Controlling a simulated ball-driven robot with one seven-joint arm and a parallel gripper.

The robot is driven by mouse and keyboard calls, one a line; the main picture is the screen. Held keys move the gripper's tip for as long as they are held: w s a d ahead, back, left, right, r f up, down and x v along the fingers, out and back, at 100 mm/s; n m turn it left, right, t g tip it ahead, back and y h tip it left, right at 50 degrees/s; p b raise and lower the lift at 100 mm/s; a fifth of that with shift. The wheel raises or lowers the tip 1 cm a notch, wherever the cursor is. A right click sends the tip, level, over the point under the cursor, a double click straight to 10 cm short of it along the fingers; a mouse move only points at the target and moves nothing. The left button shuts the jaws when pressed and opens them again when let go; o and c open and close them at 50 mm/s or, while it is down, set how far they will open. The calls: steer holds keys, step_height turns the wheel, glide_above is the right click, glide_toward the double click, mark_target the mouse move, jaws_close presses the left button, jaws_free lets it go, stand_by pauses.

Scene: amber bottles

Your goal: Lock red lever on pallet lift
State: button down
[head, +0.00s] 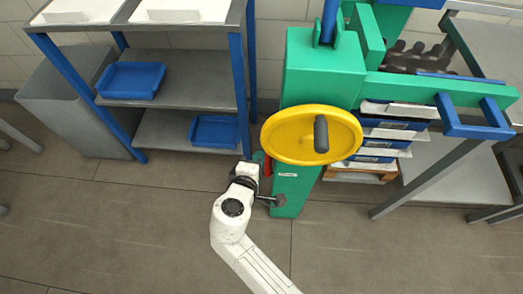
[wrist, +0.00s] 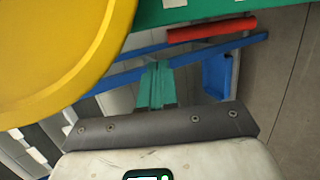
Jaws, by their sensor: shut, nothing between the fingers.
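The pallet lift is a green column (head: 320,80) with a yellow handwheel (head: 285,148) on its front. The red lever (head: 267,166) is a small red sliver beside the column, left of and below the wheel. In the wrist view the red lever (wrist: 211,29) lies nearly level under the green body, at the upper right. My gripper (head: 259,157) is by the lever, partly hidden by my wrist. In the wrist view my gripper (wrist: 156,68) shows teal fingers closed together and empty, below and left of the lever, apart from it in the picture.
The yellow wheel (wrist: 60,45) fills the upper left of the wrist view, close to my fingers. A shelf unit with blue trays (head: 131,80) stands left. Stacked crates (head: 385,135) and a blue-handled green arm are right. The floor in front is clear.

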steer(key=shift+v, duration=2.25)
steer(key=shift+w+r, duration=0.1)
steer(key=shift+r, duration=0.05)
